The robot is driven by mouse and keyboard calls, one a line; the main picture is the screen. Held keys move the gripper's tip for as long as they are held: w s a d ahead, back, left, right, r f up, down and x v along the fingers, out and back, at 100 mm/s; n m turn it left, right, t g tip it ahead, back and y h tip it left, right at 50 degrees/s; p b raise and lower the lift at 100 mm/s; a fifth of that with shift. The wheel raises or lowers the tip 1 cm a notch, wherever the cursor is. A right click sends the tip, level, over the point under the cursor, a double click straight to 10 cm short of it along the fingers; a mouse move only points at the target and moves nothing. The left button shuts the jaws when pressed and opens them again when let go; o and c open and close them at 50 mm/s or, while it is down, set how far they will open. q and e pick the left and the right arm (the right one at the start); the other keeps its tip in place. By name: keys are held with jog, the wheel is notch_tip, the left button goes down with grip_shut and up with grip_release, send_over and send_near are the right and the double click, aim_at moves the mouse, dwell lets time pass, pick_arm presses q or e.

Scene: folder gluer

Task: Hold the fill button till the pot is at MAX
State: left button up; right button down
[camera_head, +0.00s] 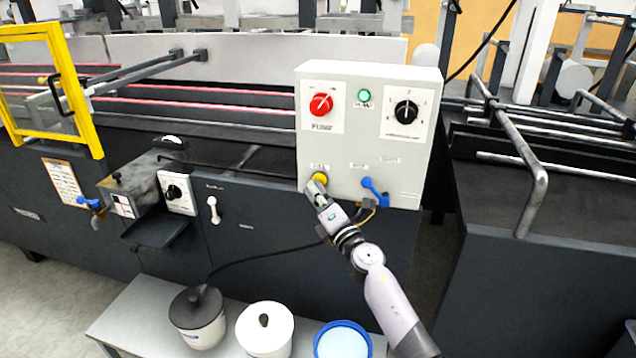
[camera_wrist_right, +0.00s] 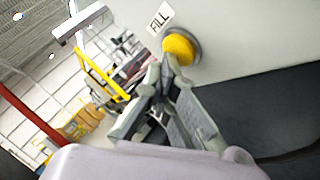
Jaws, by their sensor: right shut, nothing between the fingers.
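The yellow fill button (camera_head: 320,179) sits at the lower left of the light grey control box. In the right wrist view the button (camera_wrist_right: 179,48) shows below a label reading FILL. My right gripper (camera_head: 314,188) is shut and empty, its fingertips at the button's lower edge. In the right wrist view the fingertips (camera_wrist_right: 168,62) overlap the button's near edge; I cannot tell whether it is pressed in. Which vessel is the pot, and any MAX mark, I cannot tell. My left gripper is not in view.
The control box (camera_head: 345,150) also carries a red pump knob (camera_head: 320,104), a green lamp (camera_head: 364,96), a black dial (camera_head: 405,111) and a blue lever (camera_head: 375,191). Below, a bench (camera_head: 130,318) holds a dark-lidded pot (camera_head: 198,322), a white lidded pot (camera_head: 264,335) and a blue-rimmed container (camera_head: 318,338).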

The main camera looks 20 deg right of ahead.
dwell(0.5)
jog(key=shift+s+a+p, duration=0.45)
jog(key=shift+s+a, duration=0.05)
jog(key=shift+s, duration=0.25)
jog(key=s+a, duration=0.1)
jog(key=s+a+p, duration=0.1)
jog(key=s, duration=0.2)
jog(key=shift+s+a+p, duration=0.1)
jog(key=shift+a+p, duration=0.3)
